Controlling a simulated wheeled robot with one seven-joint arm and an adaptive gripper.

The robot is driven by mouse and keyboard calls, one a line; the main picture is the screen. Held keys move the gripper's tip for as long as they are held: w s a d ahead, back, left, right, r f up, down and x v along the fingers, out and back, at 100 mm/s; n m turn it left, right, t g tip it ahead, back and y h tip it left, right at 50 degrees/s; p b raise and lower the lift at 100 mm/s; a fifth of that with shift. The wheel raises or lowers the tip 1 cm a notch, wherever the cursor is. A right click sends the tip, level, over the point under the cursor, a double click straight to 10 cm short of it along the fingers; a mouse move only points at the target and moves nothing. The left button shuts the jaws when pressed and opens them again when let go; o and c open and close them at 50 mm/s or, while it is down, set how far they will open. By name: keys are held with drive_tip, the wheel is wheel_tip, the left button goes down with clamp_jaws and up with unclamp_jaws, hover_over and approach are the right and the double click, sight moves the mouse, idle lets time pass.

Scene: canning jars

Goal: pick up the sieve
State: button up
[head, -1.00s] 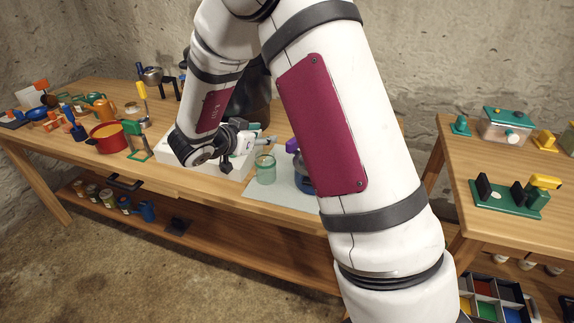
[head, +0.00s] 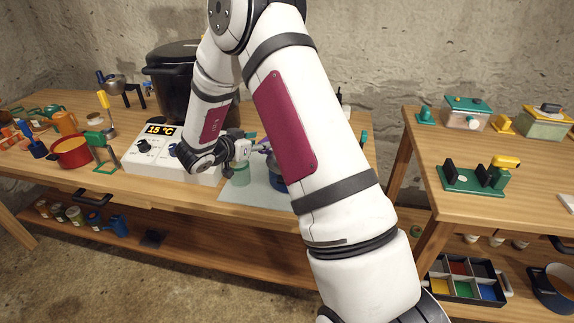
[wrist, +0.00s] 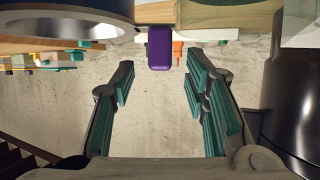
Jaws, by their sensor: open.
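My gripper (head: 250,146) is open and empty over the mat beside the white control box. In the wrist view its two teal-padded fingers (wrist: 160,82) stand wide apart. A purple upright piece (wrist: 159,48), perhaps a handle, shows beyond the fingertips, between them in the picture and apart from both. A purple part (head: 266,148) also shows by the gripper in the head view, half hidden by my arm. I cannot tell whether it belongs to the sieve. A round metal bowl-shaped thing (head: 114,84) stands at the back left; I cannot identify it surely either.
A pale green glass jar (head: 240,174) stands just below my gripper on the light mat (head: 236,195). The white box (head: 190,166) reads 15 °C, with a large black pot (head: 170,72) behind. A red pot (head: 72,152) is left. A second table (head: 440,215) is right.

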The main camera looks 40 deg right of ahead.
drive_tip(key=shift+x, duration=1.8)
clamp_jaws()
drive_tip(key=shift+r, duration=0.2)
